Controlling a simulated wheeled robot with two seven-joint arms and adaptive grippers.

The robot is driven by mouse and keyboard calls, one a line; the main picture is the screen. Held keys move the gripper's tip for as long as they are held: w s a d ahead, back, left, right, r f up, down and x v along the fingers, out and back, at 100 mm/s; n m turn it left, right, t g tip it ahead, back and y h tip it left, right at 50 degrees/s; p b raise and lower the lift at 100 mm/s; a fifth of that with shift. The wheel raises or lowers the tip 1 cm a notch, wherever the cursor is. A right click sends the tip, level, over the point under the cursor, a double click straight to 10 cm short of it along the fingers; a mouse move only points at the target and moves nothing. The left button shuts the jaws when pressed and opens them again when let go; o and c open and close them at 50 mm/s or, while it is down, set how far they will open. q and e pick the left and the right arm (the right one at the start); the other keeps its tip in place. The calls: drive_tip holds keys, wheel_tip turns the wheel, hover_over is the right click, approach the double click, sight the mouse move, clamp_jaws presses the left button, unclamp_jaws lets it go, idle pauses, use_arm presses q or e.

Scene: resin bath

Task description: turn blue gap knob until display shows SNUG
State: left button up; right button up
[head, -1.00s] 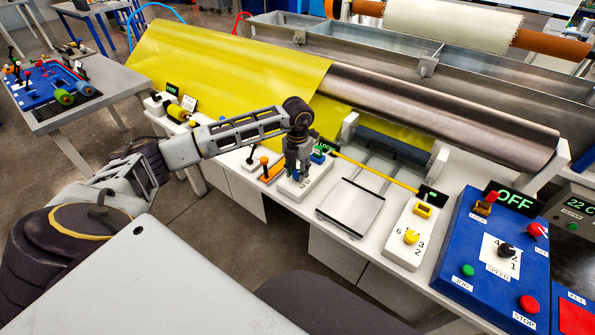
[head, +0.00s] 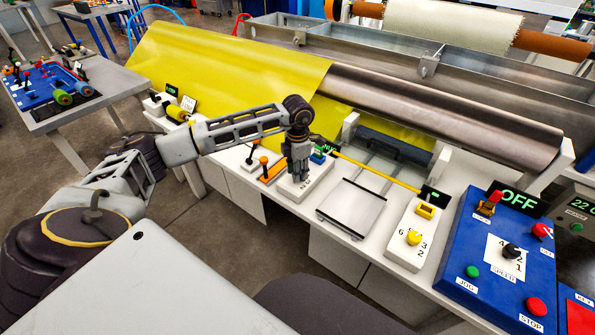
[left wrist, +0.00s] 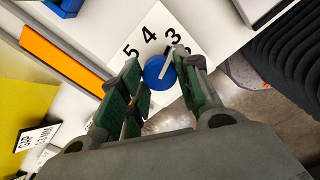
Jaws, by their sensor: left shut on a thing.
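The blue gap knob (left wrist: 158,72) sits on a white number plate (left wrist: 200,22) in the left wrist view. Its pale pointer aims near the 3. My left gripper (left wrist: 155,85) has its green-padded fingers on either side of the knob, shut on it. In the head view my left gripper (head: 297,176) reaches down onto the white box (head: 312,188) and hides the knob. The gap display (head: 329,146) behind it is partly covered; its small green letters look like the end of SNUG. My right gripper is not in view.
An orange lever (head: 265,161) stands just left of the knob box. To the right are a metal plate (head: 352,205), a yellow knob (head: 414,237) and a blue control panel (head: 490,245) with its display on OFF. The yellow sheet (head: 230,75) runs behind.

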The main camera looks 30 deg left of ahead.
use_arm(q)
drive_tip(key=shift+w, duration=0.1)
idle(0.3)
drive_tip(key=o, duration=1)
wheel_tip(320, 180, up, 12)
idle(0.4)
idle(0.4)
